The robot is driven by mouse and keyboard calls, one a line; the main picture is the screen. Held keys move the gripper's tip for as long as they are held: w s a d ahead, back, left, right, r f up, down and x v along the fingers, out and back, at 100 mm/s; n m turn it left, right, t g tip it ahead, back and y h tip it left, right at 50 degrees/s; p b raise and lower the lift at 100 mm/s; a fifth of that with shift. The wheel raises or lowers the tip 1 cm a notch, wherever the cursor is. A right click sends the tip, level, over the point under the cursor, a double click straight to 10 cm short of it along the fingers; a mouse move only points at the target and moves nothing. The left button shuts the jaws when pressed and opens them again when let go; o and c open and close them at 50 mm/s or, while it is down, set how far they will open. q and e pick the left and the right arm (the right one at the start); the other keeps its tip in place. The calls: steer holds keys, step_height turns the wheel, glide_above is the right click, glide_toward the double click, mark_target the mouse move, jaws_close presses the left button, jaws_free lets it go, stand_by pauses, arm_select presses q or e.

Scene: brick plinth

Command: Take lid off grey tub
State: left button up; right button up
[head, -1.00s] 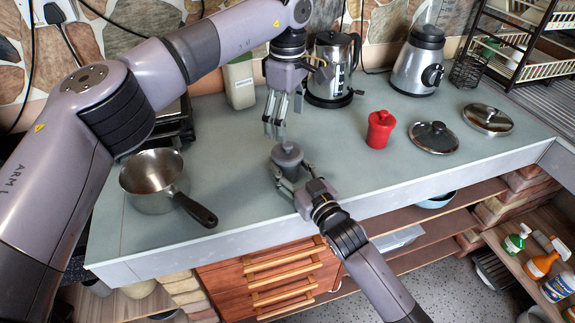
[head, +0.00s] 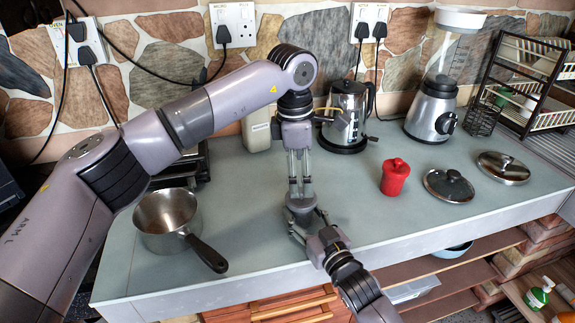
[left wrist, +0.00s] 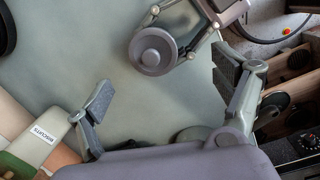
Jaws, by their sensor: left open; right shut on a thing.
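The grey tub (head: 301,215) stands on the worktop with its round grey lid on, partly hidden by my grippers. In the left wrist view the lid (left wrist: 153,50) shows from above, with a round knob in the middle. My right gripper (head: 306,228) is shut on the tub's body from the front; it also shows in the left wrist view (left wrist: 180,42). My left gripper (head: 300,192) is open and points down just above the lid. In the left wrist view its fingers (left wrist: 166,95) are wide apart with nothing between them, and the lid lies beyond them.
A saucepan (head: 167,220) stands at the left, its handle toward the front. A biscuit canister (head: 257,131) and a kettle (head: 346,115) stand behind. A red pot (head: 394,178) and two pan lids (head: 448,187) (head: 503,167) are at the right. Worktop around the tub is clear.

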mark_target(301, 196)
arm_select(q)
steer(key=s+a+r+n+t+h, duration=0.2)
steer(key=a+r+n+t, duration=0.1)
steer(key=n, duration=0.7)
steer(key=x, duration=1.1)
steer(key=shift+f, duration=0.3)
steer(key=shift+c, duration=0.2)
steer(key=c, duration=1.3)
steer(key=shift+r, duration=0.1)
steer(key=shift+c, duration=0.2)
steer(key=shift+r, duration=0.15)
steer(key=shift+r, duration=0.95)
